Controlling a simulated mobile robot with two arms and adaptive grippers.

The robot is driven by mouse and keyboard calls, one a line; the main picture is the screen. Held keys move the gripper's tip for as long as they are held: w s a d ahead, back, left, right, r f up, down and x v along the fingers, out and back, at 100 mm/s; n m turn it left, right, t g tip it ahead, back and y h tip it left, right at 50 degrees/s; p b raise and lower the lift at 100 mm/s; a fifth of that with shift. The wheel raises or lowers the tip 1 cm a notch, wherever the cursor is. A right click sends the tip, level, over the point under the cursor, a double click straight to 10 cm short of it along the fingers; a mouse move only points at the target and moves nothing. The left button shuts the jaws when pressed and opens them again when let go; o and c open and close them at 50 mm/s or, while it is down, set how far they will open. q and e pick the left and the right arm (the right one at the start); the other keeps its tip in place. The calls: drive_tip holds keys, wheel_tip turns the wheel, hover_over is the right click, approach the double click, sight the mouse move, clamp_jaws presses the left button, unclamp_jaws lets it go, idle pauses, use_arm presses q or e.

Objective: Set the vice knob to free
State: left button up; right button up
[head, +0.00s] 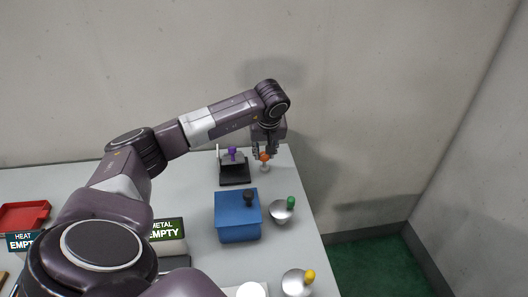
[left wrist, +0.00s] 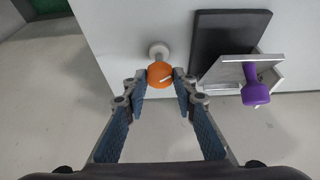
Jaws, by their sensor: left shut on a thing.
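An orange knob (head: 264,157) on a small pale round mount stands at the far right of the table. It also shows in the left wrist view (left wrist: 160,74), with a white line on it. My left gripper (head: 265,151) is above it, with its fingertips (left wrist: 159,82) shut on opposite sides of the orange ball. Beside the knob is a vice-like device with a dark base (head: 235,174), pale plates and a purple handle (head: 232,152); the handle also shows in the left wrist view (left wrist: 255,92). No setting label is readable. My right gripper is not in view.
A blue box (head: 238,225) with a black knob stands nearer, next to a silver dome (head: 281,212) with a green knob. Another dome (head: 296,283) has a yellow knob. A red tray (head: 25,215) and signs reading EMPTY (head: 165,230) are left. The wall is close behind.

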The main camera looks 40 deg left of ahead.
use_arm(q)
drive_tip(key=n, duration=0.2)
drive_tip(key=n+g+y, duration=0.1)
drive_tip(key=shift+w+r+n, duration=0.15)
drive_tip(key=shift+r+n, duration=0.05)
drive_tip(key=shift+n, duration=0.2)
drive_tip(key=n+g+p, duration=0.1)
drive_tip(key=n, duration=0.2)
drive_tip(key=shift+w+n+g, duration=0.15)
drive_tip(key=shift+n+g, duration=0.15)
drive_tip(key=n+g, duration=0.1)
drive_tip(key=n, duration=0.2)
drive_tip(key=shift+n, duration=0.4)
drive_tip(key=n, duration=0.1)
drive_tip(key=n+g, duration=0.1)
drive_tip(key=shift+w+f+n+h, duration=0.1)
drive_tip(key=shift+w+n+h, duration=0.05)
drive_tip(key=shift+n+h, duration=0.2)
drive_tip(key=shift+f+n+g+b, duration=0.1)
drive_tip(key=shift+n+g+b, duration=0.45)
drive_tip(key=shift+n, duration=0.3)
drive_tip(key=shift+n+h+b, duration=0.35)
drive_tip(key=shift+n+b, duration=0.3)
drive_tip(key=shift+n, duration=0.15)
drive_tip(key=shift+a+n+g+h+b, duration=0.1)
drive_tip(key=shift+n+g+h+b, duration=0.35)
drive_tip(key=shift+n+b, duration=1.05)
drive_tip(key=shift+b, duration=0.3)
